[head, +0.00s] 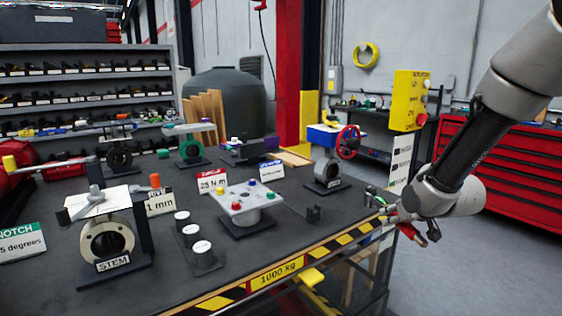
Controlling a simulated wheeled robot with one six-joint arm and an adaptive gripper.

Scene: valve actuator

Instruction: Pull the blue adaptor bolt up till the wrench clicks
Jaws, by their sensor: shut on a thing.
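A light grey plate (251,200) on a dark stand sits mid-bench, with several coloured bolts on top. My gripper (390,211) is at the bench's right edge, well to the right of the plate and apart from the bolts. It is shut on a slim tool, likely the wrench (375,196). The tool is small in this view and partly hidden by the gripper, so its exact shape and hold cannot be made out.
A valve with a blue top and red handwheel (347,142) stands behind my gripper's left. White-topped cylinders (191,233) and the STEM fixture (104,240) are left of the plate. The bench front has a striped edge (330,247). Red drawers (500,150) stand behind my arm.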

